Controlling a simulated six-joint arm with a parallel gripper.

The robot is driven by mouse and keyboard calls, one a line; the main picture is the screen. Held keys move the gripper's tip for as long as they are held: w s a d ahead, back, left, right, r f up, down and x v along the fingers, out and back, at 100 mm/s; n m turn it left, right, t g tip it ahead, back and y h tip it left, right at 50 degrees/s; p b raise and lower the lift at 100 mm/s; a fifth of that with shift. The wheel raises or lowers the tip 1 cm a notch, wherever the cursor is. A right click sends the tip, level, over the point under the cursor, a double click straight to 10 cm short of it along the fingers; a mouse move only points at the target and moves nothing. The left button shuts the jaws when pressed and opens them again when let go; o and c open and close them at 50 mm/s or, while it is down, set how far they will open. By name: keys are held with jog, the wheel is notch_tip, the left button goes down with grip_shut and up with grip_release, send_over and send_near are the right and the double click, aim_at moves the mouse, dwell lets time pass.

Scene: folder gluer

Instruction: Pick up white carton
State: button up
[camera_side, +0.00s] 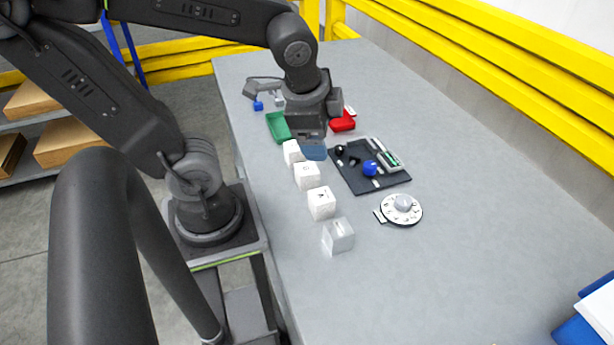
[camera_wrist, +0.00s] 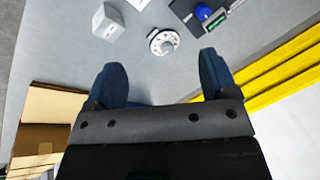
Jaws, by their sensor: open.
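Several small white cartons stand in a row on the grey table in the side view: a far one (camera_side: 292,152), a lettered one (camera_side: 306,176), another lettered one (camera_side: 321,204) and a paler, greyer one (camera_side: 338,237) nearest the camera. Which is the task's carton cannot be told. My gripper (camera_side: 313,150) is above the far end of the row, its blue fingers close to the far carton in the picture. In the wrist view my gripper (camera_wrist: 162,68) is open with nothing between its fingers. One carton (camera_wrist: 108,22) shows beyond the left finger.
A dark board (camera_side: 370,166) with a blue knob and a white dial (camera_side: 402,209) lie right of the row. A green tray (camera_side: 278,127) and a red tray (camera_side: 342,122) are farther back. Yellow rails (camera_side: 480,60) run along the right edge.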

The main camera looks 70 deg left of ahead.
aim_at(307, 169)
jog(key=a+f+m+g+y, duration=0.1)
jog(key=a+f+m, duration=0.1)
jog(key=f+m, duration=0.2)
jog(key=a+f+m+g+y, duration=0.1)
jog(key=a+f+m, duration=0.2)
jog(key=f, duration=0.2)
jog(key=a+f+m+g, duration=0.1)
jog(key=a+f+m, duration=0.2)
jog(key=f+m, duration=0.1)
jog(key=shift+w+f+m+y, duration=0.3)
jog(key=shift+w+f+y, duration=0.1)
jog(key=shift+w+x, duration=0.15)
jog(key=shift+x, duration=1.2)
jog(key=shift+w+x, duration=0.15)
jog(key=shift+x, duration=1.15)
jog(key=shift+a, duration=0.15)
jog(key=shift+r, duration=0.1)
jog(key=c, duration=1)
